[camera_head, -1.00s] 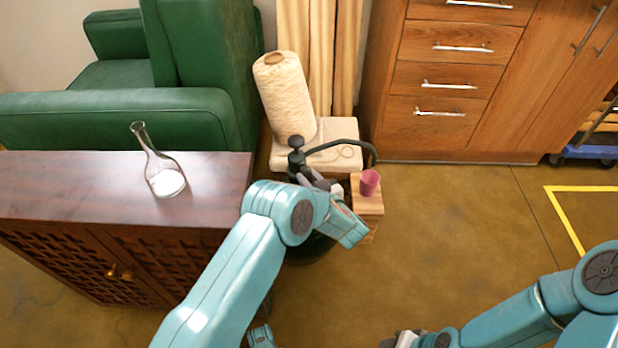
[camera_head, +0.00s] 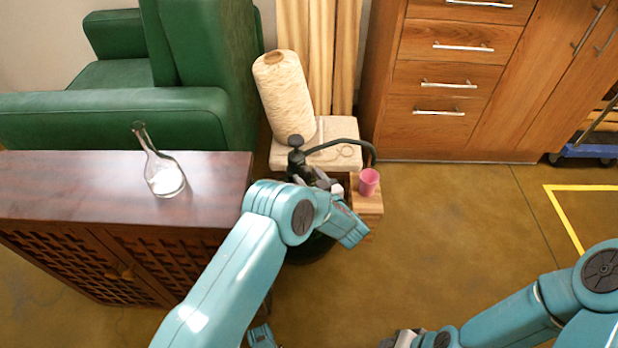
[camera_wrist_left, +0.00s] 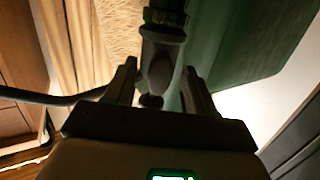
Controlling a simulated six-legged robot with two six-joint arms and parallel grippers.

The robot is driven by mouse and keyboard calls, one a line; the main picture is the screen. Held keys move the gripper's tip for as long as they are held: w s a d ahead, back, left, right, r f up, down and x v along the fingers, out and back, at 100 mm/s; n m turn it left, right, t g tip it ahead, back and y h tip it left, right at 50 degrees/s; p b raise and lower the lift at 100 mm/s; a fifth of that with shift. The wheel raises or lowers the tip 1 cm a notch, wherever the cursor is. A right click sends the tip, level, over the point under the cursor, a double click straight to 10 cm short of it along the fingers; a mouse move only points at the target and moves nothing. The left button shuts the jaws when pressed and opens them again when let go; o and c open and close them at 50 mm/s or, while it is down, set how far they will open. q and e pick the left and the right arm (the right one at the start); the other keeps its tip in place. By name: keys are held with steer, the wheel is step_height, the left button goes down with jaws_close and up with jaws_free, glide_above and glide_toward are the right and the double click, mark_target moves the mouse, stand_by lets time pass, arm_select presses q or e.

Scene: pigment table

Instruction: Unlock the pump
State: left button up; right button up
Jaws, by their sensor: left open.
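The black pump (camera_head: 296,143) stands upright behind my left forearm in the head view, with a knob on top and a black hose (camera_head: 340,143) curving right. Its lower part is largely hidden by my arm. My left gripper (camera_head: 312,178) is at the pump, just below the knob. In the left wrist view my left gripper (camera_wrist_left: 158,78) is open, with a dark pump part (camera_wrist_left: 162,55) between its two fingers; contact cannot be told. My right gripper (camera_head: 400,339) is cut off at the bottom edge, its jaws unclear.
A pink cup (camera_head: 369,181) stands on a wooden block (camera_head: 369,204) right of the pump. A cream thread cone (camera_head: 284,95) stands behind on a pale stand (camera_head: 348,160). A glass flask (camera_head: 163,175) is on the dark cabinet (camera_head: 90,190) at left. Floor (camera_head: 450,240) is clear at right.

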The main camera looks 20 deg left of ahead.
arm_select(q)
steer(key=p+v, duration=0.3)
steer(key=v, duration=0.8)
steer(key=shift+s+d+p, duration=0.25)
steer(key=shift+d+p, duration=0.1)
steer(key=shift+p, duration=0.05)
